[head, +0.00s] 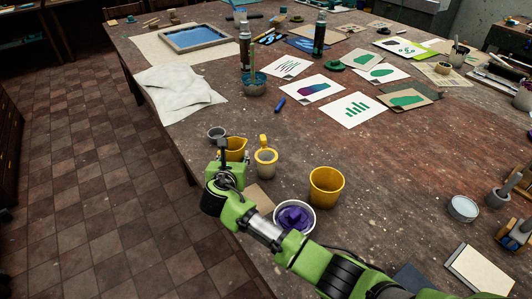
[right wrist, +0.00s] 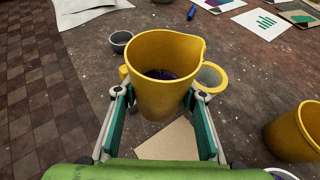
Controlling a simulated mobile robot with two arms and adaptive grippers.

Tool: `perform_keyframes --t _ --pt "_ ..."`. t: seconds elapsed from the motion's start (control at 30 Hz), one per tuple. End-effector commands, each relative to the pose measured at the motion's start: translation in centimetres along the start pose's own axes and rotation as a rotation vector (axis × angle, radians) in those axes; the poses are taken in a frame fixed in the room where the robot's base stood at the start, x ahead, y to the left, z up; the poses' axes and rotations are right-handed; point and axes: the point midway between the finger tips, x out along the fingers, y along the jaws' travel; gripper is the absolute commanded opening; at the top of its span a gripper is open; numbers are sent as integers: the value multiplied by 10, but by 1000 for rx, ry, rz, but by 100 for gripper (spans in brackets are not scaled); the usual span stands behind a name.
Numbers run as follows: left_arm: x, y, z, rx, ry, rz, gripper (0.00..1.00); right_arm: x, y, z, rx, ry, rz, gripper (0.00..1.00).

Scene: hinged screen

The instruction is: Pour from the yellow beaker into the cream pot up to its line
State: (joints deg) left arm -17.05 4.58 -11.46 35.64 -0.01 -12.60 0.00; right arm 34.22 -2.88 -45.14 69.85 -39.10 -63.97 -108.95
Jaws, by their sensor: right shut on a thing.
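My right gripper (head: 230,163) is shut on the yellow beaker (head: 236,146), one finger on each side of it. In the right wrist view the beaker (right wrist: 165,82) is about upright, its spout at the upper right, with dark purple liquid inside. The gripper (right wrist: 158,98) hides part of its sides. My left gripper is not in view.
A yellow cup (head: 326,188) and a white bowl of purple stuff (head: 295,218) stand to the right. A small grey bowl (head: 217,132) is behind the beaker. A brown card (right wrist: 168,142) lies below. Printed sheets (head: 355,109) lie farther back. The table's left edge is near.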

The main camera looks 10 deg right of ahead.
Motion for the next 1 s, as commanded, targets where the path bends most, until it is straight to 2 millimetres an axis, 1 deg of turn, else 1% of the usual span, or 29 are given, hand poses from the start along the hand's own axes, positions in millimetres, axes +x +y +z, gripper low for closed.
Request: perform_keyframes --t 0.03,0.17,0.27,0.4,0.57,0.7,0.77,0.87,1.0 --pt "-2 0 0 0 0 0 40 4 4 6 -3 -1 1 12" --pt "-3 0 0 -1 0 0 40 11 8 9 2 3 7 12" --pt "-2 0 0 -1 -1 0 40 14 6 8 33 24 19 12" --pt "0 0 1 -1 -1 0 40 19 0 4 136 88 60 12" --pt "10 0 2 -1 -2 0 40 27 -10 0 290 183 121 12" --pt "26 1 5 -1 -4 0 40 35 -19 -6 413 260 172 12" --pt "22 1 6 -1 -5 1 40 33 -22 5 460 288 192 12" --pt "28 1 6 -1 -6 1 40 34 -28 12 538 339 224 12" --pt "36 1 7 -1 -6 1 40 31 -29 20 647 408 269 12"
